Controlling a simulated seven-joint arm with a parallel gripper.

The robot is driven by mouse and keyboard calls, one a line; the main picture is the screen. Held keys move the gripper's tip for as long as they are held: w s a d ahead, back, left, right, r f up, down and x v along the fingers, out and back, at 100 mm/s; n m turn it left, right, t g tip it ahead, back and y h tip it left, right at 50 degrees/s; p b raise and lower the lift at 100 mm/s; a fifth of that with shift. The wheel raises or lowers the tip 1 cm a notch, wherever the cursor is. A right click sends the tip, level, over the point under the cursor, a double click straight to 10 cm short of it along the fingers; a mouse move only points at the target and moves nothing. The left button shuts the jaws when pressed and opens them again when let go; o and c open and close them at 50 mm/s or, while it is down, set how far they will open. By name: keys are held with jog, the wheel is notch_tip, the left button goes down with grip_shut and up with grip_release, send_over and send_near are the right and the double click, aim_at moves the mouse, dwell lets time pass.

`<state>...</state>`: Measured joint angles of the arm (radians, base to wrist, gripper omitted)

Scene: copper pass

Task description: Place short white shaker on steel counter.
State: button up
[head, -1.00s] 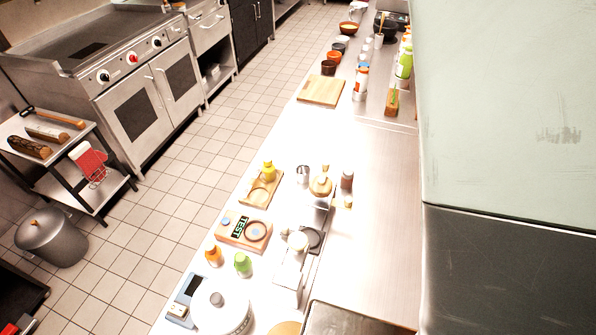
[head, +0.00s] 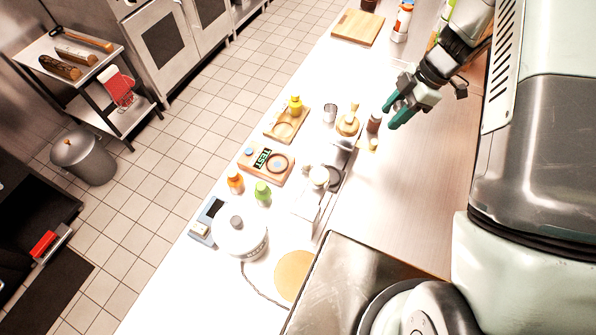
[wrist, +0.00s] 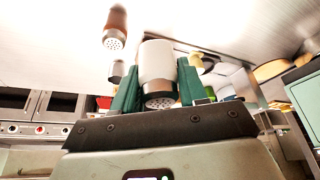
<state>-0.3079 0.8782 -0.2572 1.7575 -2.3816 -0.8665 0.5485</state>
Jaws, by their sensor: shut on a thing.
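My gripper (head: 393,114) has dark green fingers and is over the right part of the steel counter (head: 440,165) in the head view. In the wrist view, my gripper (wrist: 158,78) is shut on the short white shaker (wrist: 157,60), with one finger on each side. The wrist picture is upside down, so the shaker's grey perforated cap faces up. In the head view the shaker cannot be made out clearly between the fingers. Whether its base touches the counter cannot be told.
A brown shaker (head: 374,122) stands just left of my gripper and also shows in the wrist view (wrist: 116,28). The counter below my gripper is bare.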

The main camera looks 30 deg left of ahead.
aim_at(380, 146)
jog(key=shift+a+f, duration=0.1)
jog(key=shift+f, duration=4.9)
jog(key=shift+f, duration=0.2)
jog(key=o, duration=0.8)
jog(key=shift+r, duration=0.15)
